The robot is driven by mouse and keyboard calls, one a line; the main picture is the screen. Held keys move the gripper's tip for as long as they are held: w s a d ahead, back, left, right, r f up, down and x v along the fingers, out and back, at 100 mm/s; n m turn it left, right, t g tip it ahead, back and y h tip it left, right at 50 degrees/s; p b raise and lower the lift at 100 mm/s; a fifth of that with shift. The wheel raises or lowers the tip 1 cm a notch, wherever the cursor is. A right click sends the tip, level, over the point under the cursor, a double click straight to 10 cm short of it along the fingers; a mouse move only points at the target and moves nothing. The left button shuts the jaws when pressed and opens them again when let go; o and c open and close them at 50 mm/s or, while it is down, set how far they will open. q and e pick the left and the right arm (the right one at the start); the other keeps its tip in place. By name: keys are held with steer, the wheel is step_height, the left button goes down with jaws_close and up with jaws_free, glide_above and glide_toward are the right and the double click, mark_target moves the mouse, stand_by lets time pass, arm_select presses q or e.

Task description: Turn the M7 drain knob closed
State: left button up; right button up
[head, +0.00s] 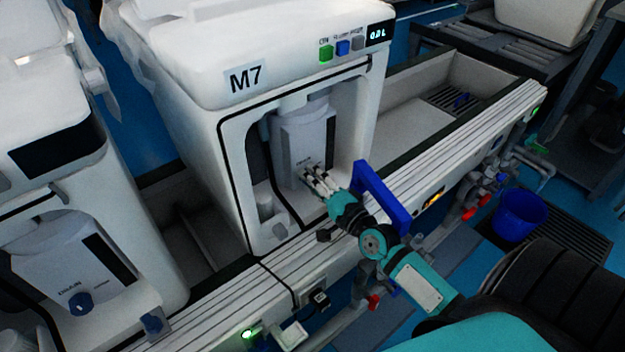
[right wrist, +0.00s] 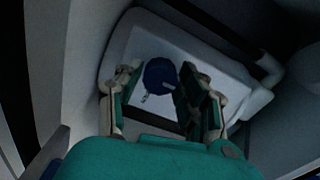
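The white machine marked M7 (head: 245,78) stands in the middle of the head view, with a recess in its front. My right gripper (head: 308,174) reaches into this recess, in front of a pale drain unit (head: 303,135). The gripper hides the knob in the head view. In the right wrist view, the dark blue drain knob (right wrist: 160,74) sits on a pale panel (right wrist: 206,62). My right gripper (right wrist: 163,88) is open, with one finger on each side of the knob. I see gaps beside the knob; finger contact is not clear. My left gripper is not in view.
A blue bracket (head: 383,196) stands close beside my right wrist. A ribbed white rail (head: 330,245) runs below the recess. A neighbouring machine at left has its own blue knob (head: 79,303). A blue bucket (head: 519,216) stands on the floor at right.

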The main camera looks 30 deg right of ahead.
steer(key=o, duration=0.3)
steer(key=shift+s, duration=0.1)
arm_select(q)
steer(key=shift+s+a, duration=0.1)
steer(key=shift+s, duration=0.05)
arm_select(e)
steer(key=s, duration=0.7)
steer(key=shift+s+d, duration=0.15)
steer(key=shift+d, duration=0.15)
